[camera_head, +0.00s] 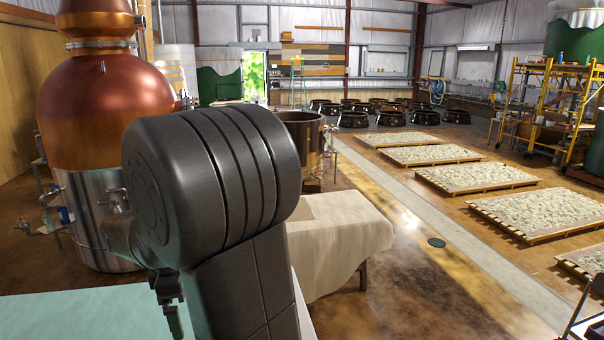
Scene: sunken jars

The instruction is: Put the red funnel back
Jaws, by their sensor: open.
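No red funnel shows in this view. My own dark arm fills the middle of the picture and hides what is behind it. Part of my gripper (170,302) shows at the lower left of the arm, pointing down above a pale green surface (75,318). It is open, and I see nothing held in the part that shows.
A large copper still (105,90) with a steel base stands at left. Low pallets (475,177) lie at right, and yellow scaffolding (560,95) stands beyond. The central floor is clear.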

